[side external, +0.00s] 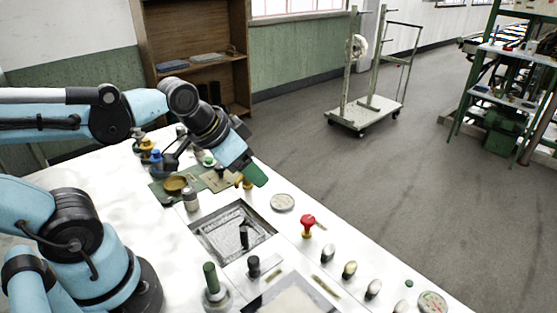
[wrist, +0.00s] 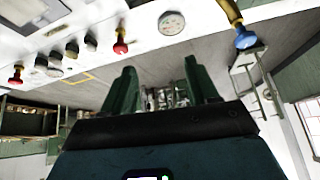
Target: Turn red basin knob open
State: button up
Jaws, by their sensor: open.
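A red knob (side external: 308,221) on a short brass stem stands upright on the white worktop, to the right of the sunken basin (side external: 204,240). The same kind of red knob shows in the wrist view (wrist: 120,43), up and left of my fingers; a second one (wrist: 16,76) is at the far left there. My gripper (side external: 257,176) has green fingers and is above the worktop's far edge, left of and behind the red knob, apart from it. In the wrist view my gripper (wrist: 162,80) is open, with nothing held between its fingers.
A round gauge (side external: 282,202) lies between my gripper and the red knob. Several pale knobs (side external: 349,269) line the worktop's right edge. A dark upright handle (side external: 244,236) stands by the basin. A blue knob (wrist: 246,38) is right of my fingers in the wrist view.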

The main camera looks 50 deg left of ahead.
aim_at(307, 218)
jog(key=w+d+m+g+h, duration=0.4)
jog(key=w+m+g, duration=0.15)
jog(key=m, duration=0.65)
jog(key=shift+t, duration=0.35)
jog(key=x, duration=1.1)
jog(key=shift+w+f, duration=0.2)
jog(key=shift+w, duration=0.15)
jog(key=c, duration=1)
jog(key=shift+c, duration=0.2)
